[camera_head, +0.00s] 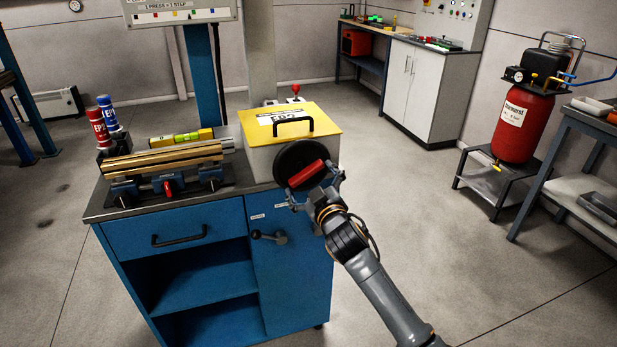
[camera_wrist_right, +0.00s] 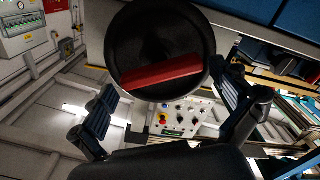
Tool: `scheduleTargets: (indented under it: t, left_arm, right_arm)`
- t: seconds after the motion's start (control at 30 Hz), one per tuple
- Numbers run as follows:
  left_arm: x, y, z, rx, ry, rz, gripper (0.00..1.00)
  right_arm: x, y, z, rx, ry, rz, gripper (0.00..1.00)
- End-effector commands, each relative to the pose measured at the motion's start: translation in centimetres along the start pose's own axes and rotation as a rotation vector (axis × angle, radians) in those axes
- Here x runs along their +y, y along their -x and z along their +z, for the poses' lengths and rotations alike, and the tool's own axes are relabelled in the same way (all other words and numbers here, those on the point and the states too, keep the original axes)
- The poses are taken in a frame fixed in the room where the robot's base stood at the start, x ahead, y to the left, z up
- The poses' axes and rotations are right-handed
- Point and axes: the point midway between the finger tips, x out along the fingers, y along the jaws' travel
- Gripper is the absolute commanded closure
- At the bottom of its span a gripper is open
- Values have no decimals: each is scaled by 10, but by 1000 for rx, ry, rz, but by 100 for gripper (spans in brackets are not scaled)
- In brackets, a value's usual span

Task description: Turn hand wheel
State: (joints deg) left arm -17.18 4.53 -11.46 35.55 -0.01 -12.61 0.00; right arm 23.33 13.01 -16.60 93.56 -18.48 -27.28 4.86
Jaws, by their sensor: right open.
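The hand wheel (camera_head: 299,163) is a black round disc with a red bar (camera_head: 306,175) across its face. It is on the front of a cream box with a yellow lid (camera_head: 290,122), at the right end of the blue cabinet. In the right wrist view the wheel (camera_wrist_right: 160,30) fills the top middle, its red bar (camera_wrist_right: 162,71) slightly tilted. My right gripper (camera_head: 315,192) is open at the front of the wheel. In the wrist view its fingers (camera_wrist_right: 168,112) stand wide apart on either side below the red bar. My left gripper is not in view.
The blue cabinet (camera_head: 175,231) has a small black lever (camera_head: 268,236) below the wheel. A vise (camera_head: 168,184) holding bars, spray cans (camera_head: 108,112) and a yellow level (camera_head: 181,138) are on its top. A red tank (camera_head: 522,123) stands at the right. The floor between is clear.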

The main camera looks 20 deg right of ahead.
Motion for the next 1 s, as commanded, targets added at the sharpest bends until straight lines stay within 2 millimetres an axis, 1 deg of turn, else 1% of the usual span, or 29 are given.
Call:
scheduleTargets:
  t: [0.03, 0.13, 0.4, 0.43, 0.47, 0.5, 0.57, 0.6, 0.67, 0.7, 0.73, 0.87, 1.0]
  left_arm:
    - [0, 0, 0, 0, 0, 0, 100]
    - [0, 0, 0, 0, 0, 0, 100]
    - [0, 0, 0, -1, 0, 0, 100]
    - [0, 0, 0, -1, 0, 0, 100]
    - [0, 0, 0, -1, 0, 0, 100]
    - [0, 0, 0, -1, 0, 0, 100]
    - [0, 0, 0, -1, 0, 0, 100]
    - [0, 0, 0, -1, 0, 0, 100]
    - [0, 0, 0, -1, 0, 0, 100]
    - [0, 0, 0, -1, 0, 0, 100]
    - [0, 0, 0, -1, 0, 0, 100]
    - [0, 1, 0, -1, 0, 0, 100]
    - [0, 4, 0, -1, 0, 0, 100]
  right_arm:
    - [0, -4, -1, 1, 0, 0, 0]
    - [0, -9, 0, 1, 0, 0, 0]
    - [0, -10, 0, 1, 0, -1, 0]
    - [0, -10, 0, 1, 0, 0, 2]
    - [0, -10, 0, 1, 0, 0, 8]
    - [0, -10, 0, 1, 0, 0, 16]
    - [0, -10, 0, 1, 0, 0, 29]
    - [0, -10, 0, 1, 0, 0, 37]
    - [0, -10, 0, 1, 0, 0, 49]
    - [0, -10, 0, 1, 0, -1, 57]
    - [0, -10, 0, 1, 0, -1, 63]
    - [1, -10, 0, 0, -4, 0, 63]
    - [6, -9, 3, -1, -31, 0, 63]
